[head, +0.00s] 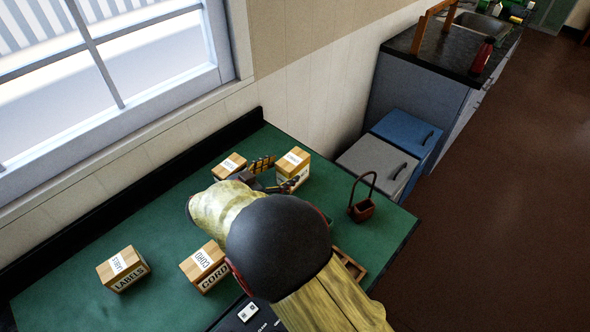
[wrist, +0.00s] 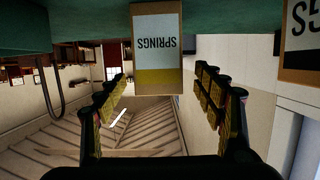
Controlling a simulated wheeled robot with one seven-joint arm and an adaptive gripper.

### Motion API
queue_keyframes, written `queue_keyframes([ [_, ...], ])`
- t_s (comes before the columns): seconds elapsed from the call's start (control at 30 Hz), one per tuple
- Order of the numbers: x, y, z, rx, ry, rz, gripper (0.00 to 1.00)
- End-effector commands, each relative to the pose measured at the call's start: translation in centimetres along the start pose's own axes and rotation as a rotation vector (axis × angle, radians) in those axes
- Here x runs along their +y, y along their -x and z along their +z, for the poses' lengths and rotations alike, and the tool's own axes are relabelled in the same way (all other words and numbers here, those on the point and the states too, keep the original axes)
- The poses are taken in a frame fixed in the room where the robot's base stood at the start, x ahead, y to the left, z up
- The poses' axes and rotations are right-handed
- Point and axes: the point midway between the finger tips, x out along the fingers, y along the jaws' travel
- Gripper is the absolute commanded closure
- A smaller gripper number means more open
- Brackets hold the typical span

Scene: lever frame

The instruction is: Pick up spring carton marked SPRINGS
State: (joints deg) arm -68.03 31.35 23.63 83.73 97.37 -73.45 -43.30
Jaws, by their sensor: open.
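The spring carton (wrist: 157,50) shows upside down at the top middle of the wrist view. Its white label reads SPRINGS, with a yellow band and a dark band on the face. In the head view, the carton (head: 294,160) at the back right of the green table appears to be the same one; its marking is too small to read there. My gripper (wrist: 162,80) is open, with one finger on each side of the carton's face in the wrist view. In the head view my gripper (head: 280,174) is right at that carton, partly hidden by my arm. I cannot tell whether it touches.
Another carton (head: 229,165) stands just left of my gripper. A CORD carton (head: 205,266) and a LABELS carton (head: 123,269) stand nearer the front left. A small brown basket (head: 362,210) with a tall handle stands to the right. The green table (head: 165,215) is clear between the cartons.

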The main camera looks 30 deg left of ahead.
Motion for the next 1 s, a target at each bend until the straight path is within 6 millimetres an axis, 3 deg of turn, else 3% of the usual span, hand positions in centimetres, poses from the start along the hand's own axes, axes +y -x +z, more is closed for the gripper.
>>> queue_keyframes([
  [0.5,0.1,-5.6,-0.1,0.000,-0.001,0.000,0.31],
  [0.73,0.0,-5.7,-0.2,0.000,-0.001,-0.001,0.32],
  [1.0,0.0,-5.7,-0.2,0.000,-0.001,-0.001,0.47],
])
